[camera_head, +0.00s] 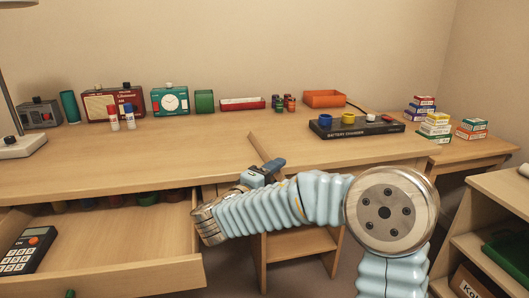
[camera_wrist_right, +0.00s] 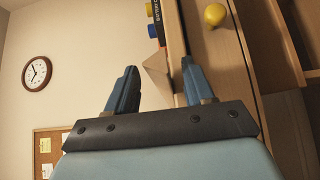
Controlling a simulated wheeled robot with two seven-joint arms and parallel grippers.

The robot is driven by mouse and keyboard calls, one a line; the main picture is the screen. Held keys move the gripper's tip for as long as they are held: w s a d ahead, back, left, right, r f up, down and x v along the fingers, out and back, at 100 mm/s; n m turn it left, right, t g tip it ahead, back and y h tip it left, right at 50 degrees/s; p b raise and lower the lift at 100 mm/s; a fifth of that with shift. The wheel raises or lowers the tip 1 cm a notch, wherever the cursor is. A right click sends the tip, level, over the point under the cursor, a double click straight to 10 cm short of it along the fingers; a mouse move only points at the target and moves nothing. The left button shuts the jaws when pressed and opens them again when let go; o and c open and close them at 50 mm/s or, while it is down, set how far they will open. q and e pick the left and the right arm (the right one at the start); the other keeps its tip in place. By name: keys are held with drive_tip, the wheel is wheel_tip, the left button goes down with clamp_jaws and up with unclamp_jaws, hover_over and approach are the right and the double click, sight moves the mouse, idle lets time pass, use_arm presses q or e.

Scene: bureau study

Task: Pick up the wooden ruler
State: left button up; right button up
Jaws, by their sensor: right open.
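I cannot make out the wooden ruler for certain in either view. A pale wooden piece with a slanted edge (camera_head: 257,147) shows at the desk's front, just beyond my right gripper; I cannot tell if it is the ruler or part of the desk. My right gripper (camera_head: 272,168) is at the desk's front edge, seen mostly from behind its arm. In the right wrist view its two blue fingers (camera_wrist_right: 158,88) are apart, with nothing held between them. A similar wooden patch shows behind the gap between the fingers. My left gripper is out of view.
An open drawer (camera_head: 120,245) at the left holds a calculator (camera_head: 27,250). A black battery charger (camera_head: 355,128) stands on the desk (camera_head: 190,145) beyond my right arm. Radios, a clock and trays line the back. Small boxes (camera_head: 436,124) are stacked at the right. The left-middle desktop is clear.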

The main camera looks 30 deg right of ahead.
drive_tip(key=shift+x, duration=0.8)
clamp_jaws()
drive_tip(key=shift+r, duration=0.1)
